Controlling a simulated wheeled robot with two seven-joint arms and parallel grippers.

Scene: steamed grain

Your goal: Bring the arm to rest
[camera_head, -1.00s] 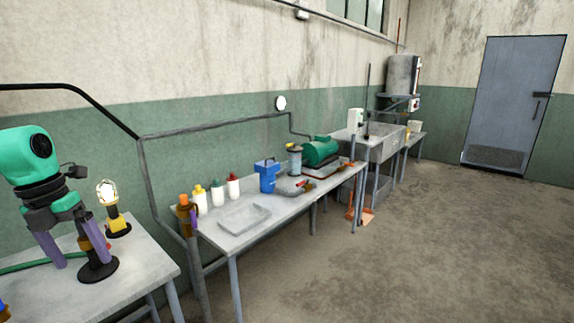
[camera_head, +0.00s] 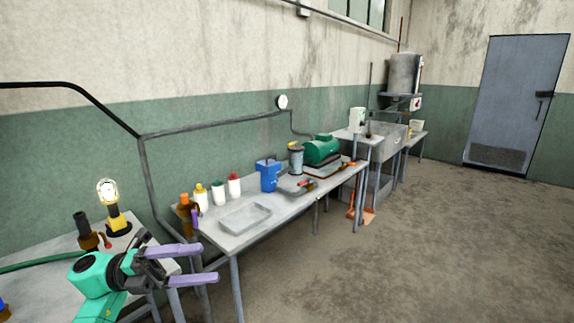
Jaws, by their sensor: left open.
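My left gripper (camera_head: 207,262) is in the lower left, with a green arm and two purple fingers. The fingers point right and are spread apart, with nothing between them. They are in front of the gap between the near table (camera_head: 40,296) and the long table (camera_head: 236,245). A dark upright fitting with a brown valve-like part (camera_head: 86,236) stands on the near table behind my arm, apart from the fingers. My right gripper is not in view.
A yellow caged lamp (camera_head: 112,208) stands lit on the near table, near a green hose (camera_head: 35,263). The long table holds several bottles, a shallow tray (camera_head: 246,218), a blue jug (camera_head: 268,176) and a green machine (camera_head: 321,149). The floor at right is clear.

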